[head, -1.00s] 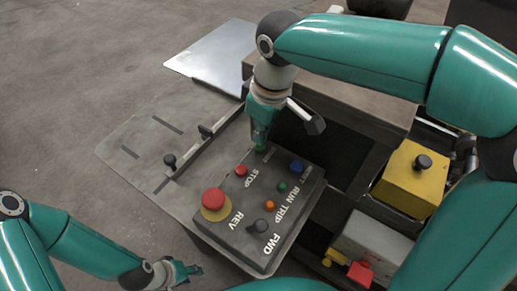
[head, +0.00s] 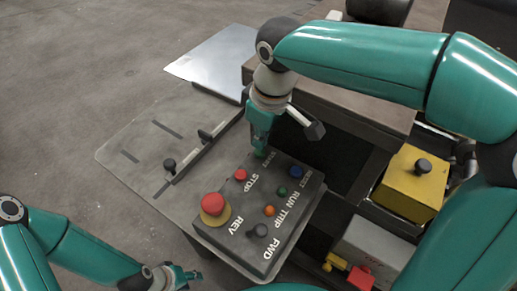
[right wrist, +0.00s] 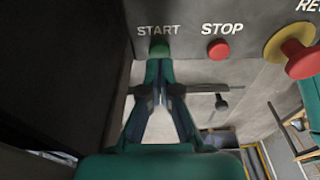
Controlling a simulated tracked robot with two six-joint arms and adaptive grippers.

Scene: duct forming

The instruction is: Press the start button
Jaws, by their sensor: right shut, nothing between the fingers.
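The dark control panel (head: 242,241) carries the start button, whose green edge (right wrist: 159,46) shows under the START label in the right wrist view. My right gripper (head: 260,151) is shut and empty, pointing down at the panel's far edge by the START label. In the right wrist view its closed fingertips (right wrist: 161,62) line up with the start button and cover most of it. I cannot tell whether they touch it or whether it is pushed in. My left gripper (head: 192,275) hangs low at the lower left, away from the panel; its jaws are too small to read.
Close to the start button is a red STOP button (head: 240,175). A red emergency mushroom (head: 212,204), a black knob (head: 258,230) and blue, green and orange lamps or buttons share the panel. A yellow block (head: 411,182) stands right. The grey table (head: 150,150) is mostly clear.

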